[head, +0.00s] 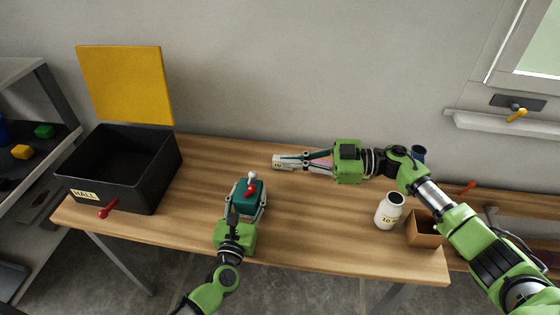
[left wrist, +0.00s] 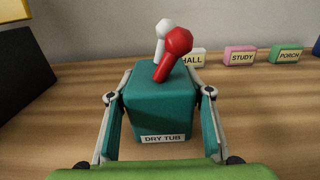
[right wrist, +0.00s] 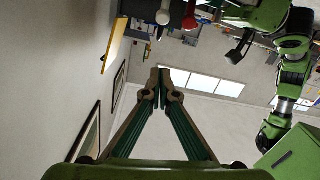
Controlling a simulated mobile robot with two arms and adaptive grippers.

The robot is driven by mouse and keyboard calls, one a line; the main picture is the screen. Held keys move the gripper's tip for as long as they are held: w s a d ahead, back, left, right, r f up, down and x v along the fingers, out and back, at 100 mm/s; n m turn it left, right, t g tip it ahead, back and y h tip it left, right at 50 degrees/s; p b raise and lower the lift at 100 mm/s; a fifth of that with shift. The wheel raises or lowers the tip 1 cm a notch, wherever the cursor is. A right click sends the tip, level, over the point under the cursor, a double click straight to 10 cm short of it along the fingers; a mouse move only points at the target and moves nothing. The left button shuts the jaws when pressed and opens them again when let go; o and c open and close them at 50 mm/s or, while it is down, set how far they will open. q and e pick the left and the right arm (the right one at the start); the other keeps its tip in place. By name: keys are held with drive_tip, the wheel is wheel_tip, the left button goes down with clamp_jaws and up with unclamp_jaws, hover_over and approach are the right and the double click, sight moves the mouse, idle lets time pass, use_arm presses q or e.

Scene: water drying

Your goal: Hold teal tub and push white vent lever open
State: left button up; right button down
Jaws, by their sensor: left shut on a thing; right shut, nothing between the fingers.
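The teal tub (head: 262,187) stands on the wooden table, labelled "DRY TUB" in the left wrist view (left wrist: 150,105). My left gripper (head: 248,205) is shut on the tub, with one finger on each side (left wrist: 160,95). A white lever (head: 252,175) and a red lever (head: 250,189) rise from the tub's top; both also show in the left wrist view, white (left wrist: 162,32) behind red (left wrist: 176,48). My right gripper (head: 302,160) is shut and empty, behind and right of the tub, apart from the levers. Its closed fingertips also show in the right wrist view (right wrist: 160,80).
A black bin (head: 110,190) labelled "HALL" stands at the left. A white HALL block (head: 283,162) lies by my right fingertips; a pink STUDY block (left wrist: 240,54) and green PORCH block (left wrist: 286,53) stand along the back. A white jar (head: 388,212) and brown box (head: 425,238) stand right.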

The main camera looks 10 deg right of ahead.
drive_tip(key=shift+d, duration=0.1)
drive_tip(key=c, duration=2.5)
unclamp_jaws()
drive_tip(key=shift+o, duration=1.3)
drive_tip(key=shift+a+r+n, duration=0.1)
drive_tip(key=shift+a+n, duration=0.15)
drive_tip(key=shift+n, duration=0.05)
drive_tip(key=n+g+h, duration=0.2)
drive_tip(key=n+h, duration=1)
drive_tip(key=n, duration=1.7)
approach(254, 172)
drive_tip(key=shift+h, duration=0.3)
drive_tip(key=x, duration=1.1)
drive_tip(key=shift+a, duration=0.3)
clamp_jaws()
